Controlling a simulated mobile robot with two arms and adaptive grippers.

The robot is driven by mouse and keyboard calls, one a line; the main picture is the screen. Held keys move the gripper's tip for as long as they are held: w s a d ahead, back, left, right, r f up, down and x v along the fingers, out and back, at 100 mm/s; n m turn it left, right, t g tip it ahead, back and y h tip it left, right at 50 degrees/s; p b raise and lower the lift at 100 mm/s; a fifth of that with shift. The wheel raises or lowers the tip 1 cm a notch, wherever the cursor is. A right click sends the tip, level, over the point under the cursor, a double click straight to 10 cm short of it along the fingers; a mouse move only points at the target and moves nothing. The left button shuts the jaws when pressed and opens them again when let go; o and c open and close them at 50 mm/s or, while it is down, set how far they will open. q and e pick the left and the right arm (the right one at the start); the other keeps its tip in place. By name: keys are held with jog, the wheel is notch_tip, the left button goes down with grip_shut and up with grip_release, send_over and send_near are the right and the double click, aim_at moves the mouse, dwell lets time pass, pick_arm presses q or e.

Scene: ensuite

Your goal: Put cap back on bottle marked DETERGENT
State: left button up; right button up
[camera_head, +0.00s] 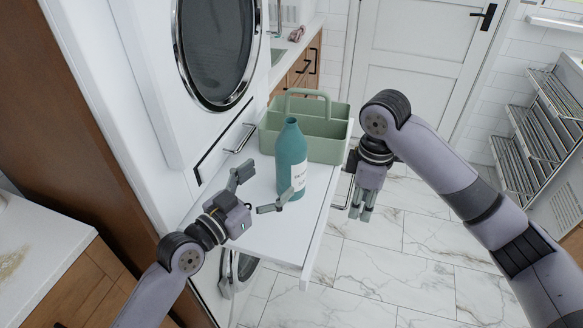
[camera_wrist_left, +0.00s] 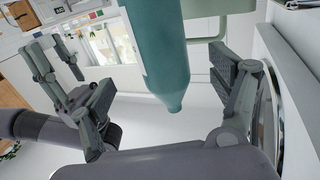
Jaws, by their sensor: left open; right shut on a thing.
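The teal bottle (camera_head: 291,158) with a white label stands upright on the white pull-out shelf (camera_head: 262,235). Its top shows no separate cap, and the label text is too small to read. My left gripper (camera_head: 262,188) is open, its fingers pointing at the bottle from the near left. In the left wrist view the bottle (camera_wrist_left: 165,55) appears upside down between the spread fingers. My right gripper (camera_head: 362,212) points down to the right of the shelf, over the floor. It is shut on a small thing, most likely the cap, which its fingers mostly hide.
A green caddy (camera_head: 330,135) with a handle stands right behind the bottle. The washer front (camera_head: 150,110) rises on the left. A wire rack (camera_head: 540,125) stands at the far right. The shelf's near part is bare, and the marble floor (camera_head: 390,265) is clear.

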aim_at(281, 168)
pick_arm(q)
jog(key=shift+x, duration=1.6)
pick_arm(e)
jog(key=shift+r, duration=0.35)
pick_arm(q)
jog(key=shift+r, duration=0.1)
jog(key=shift+w+d+r+p, duration=0.15)
jog(key=shift+w+d+p, duration=0.1)
jog(key=shift+p, duration=0.1)
pick_arm(e)
jog(key=shift+r, duration=0.2)
pick_arm(q)
jog(key=p+x, duration=0.1)
jog(key=x, duration=0.2)
jog(key=shift+w+d+r, duration=0.1)
jog(key=shift+w, duration=0.25)
pick_arm(e)
jog(key=shift+r, duration=0.4)
pick_arm(q)
jog(key=shift+w+d, duration=0.3)
jog(key=shift+w, duration=0.05)
jog(key=shift+a, duration=0.1)
jog(key=shift+c, duration=0.3)
